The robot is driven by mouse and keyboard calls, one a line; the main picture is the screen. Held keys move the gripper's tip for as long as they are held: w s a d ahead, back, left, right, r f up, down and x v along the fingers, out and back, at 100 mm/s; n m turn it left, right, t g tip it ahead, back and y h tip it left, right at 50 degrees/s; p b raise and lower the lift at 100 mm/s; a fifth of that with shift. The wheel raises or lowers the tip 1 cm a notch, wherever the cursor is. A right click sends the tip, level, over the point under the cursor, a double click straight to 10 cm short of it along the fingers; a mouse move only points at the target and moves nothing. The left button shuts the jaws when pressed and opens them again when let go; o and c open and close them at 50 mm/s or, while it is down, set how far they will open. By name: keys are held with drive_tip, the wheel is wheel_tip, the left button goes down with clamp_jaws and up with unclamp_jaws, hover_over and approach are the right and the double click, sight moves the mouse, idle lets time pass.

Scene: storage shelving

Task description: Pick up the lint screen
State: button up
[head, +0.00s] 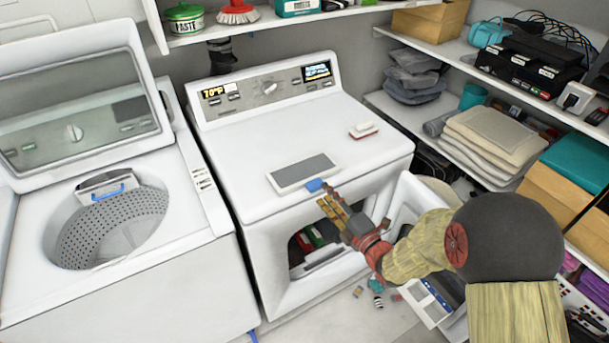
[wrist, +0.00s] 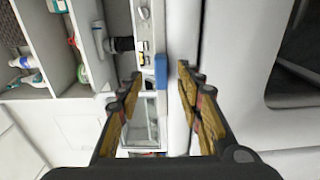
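The lint screen (head: 303,173) is a flat grey panel in a white frame with a blue tab. It lies at the front edge of the dryer's top, and its blue tab (head: 315,185) points toward my gripper (head: 330,207). In the wrist view the blue tab (wrist: 161,72) shows between the two fingertips, with gaps on both sides. My gripper is open and holds nothing. It is just in front of the dryer's top edge, close to the tab. How much distance is left to the tab is hard to tell.
The dryer (head: 240,145) has its front door (head: 408,205) open, with items inside. A red and white item (head: 363,131) lies on its top. The washer (head: 150,272) at left has its lid up. Loaded shelves (head: 500,85) stand at right. Small items (head: 376,286) lie on the floor.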

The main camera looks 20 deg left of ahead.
sight(306, 175)
drive_tip(key=x, duration=0.3)
drive_tip(key=shift+f, duration=0.1)
clamp_jaws()
idle(0.4)
